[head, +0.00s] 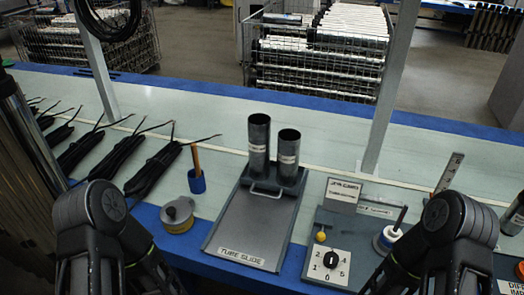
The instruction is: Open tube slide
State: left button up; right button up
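The tube slide (245,225) is a flat grey plate on the bench, in the middle of the head view. A "TUBE SLIDE" label (241,257) is on its front edge. A light metal handle (267,192) is at its far end, just in front of two dark upright tubes, a taller left tube (259,147) and a shorter right tube (289,157). Parts of both my arms show at the lower left and lower right, apart from the slide. Neither gripper's fingers are in view.
A test panel with a numbered dial (329,262) and a yellow knob (320,237) stands right of the slide. A round tin (178,215) and a blue cup (197,182) stand left. Black bundles (152,172) lie further left. The bench behind the tubes is mostly clear.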

aim_at(271, 180)
jog(key=k+j+z, duration=0.15)
jog(key=z, duration=0.2)
jog(key=k+j+z, duration=0.2)
jog(key=z, duration=0.2)
jog(key=k+j+z, duration=0.2)
jog(key=z, duration=0.15)
jog(key=j, duration=0.1)
